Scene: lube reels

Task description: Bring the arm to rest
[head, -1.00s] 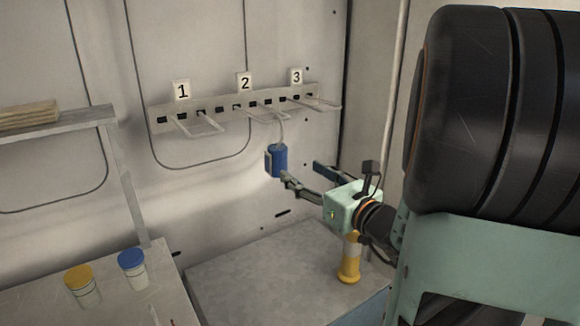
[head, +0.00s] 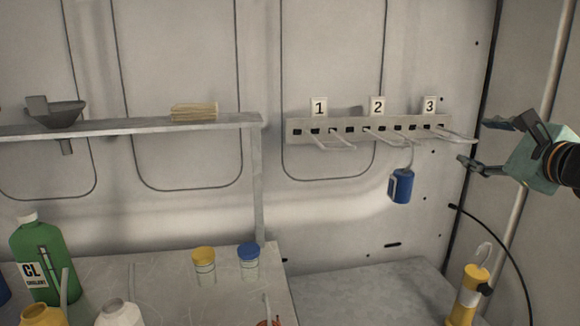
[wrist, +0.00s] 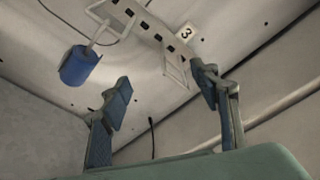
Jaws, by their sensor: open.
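My gripper (head: 478,142) is at the right of the head view, raised to about the height of the numbered hook rail (head: 390,127). Its two fingers are spread and nothing is between them. In the wrist view my gripper (wrist: 160,88) also shows open and empty, with the fingers apart. A blue cylindrical thing with a handle (head: 401,186) hangs by a light hook from the end of the prong under label 2. It also shows in the wrist view (wrist: 79,66), left of the fingers and clear of them.
A yellow and white lamp-like thing with a hook (head: 468,295) stands at the lower right by a black cable (head: 505,240). A shelf (head: 150,124) holds a funnel (head: 54,112). Bottles, including a green one (head: 42,260), and capped cups stand lower left.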

